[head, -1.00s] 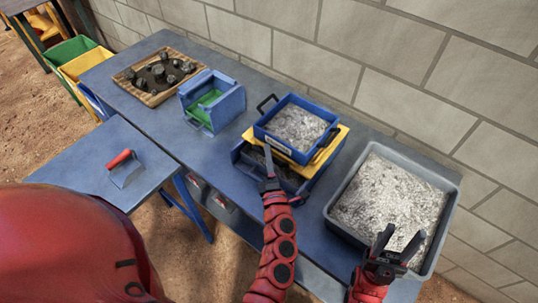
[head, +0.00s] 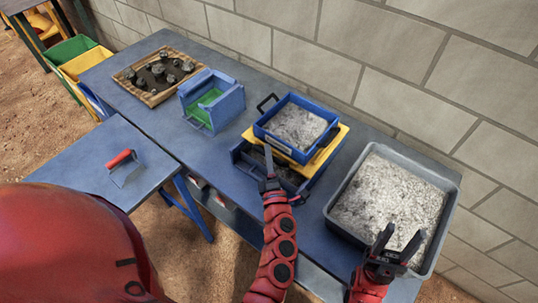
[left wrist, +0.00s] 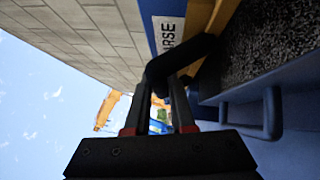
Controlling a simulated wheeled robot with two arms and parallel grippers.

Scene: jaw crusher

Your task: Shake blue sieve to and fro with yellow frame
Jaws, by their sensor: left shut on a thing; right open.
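The blue sieve (head: 318,149) holds grey gravel and sits on the yellow frame (head: 334,145), above a blue box (head: 240,156) with dark material in it. The sieve has black handles on its left and right sides. My left gripper (head: 268,160) is at the front left of the stack. In the left wrist view its fingers (left wrist: 160,115) are shut on a black handle (left wrist: 180,60), apparently the yellow frame's, beside the sieve's partly hidden label (left wrist: 168,36). My right gripper (head: 397,245) is open and empty over the front of the grey tray.
A large grey tray (head: 335,208) of gravel stands right of the stack. A blue box with a green inside (head: 228,103) and a wooden tray (head: 129,89) of dark rocks stand to the left. A red-handled tool (head: 122,160) lies on the side table. A block wall closes the back.

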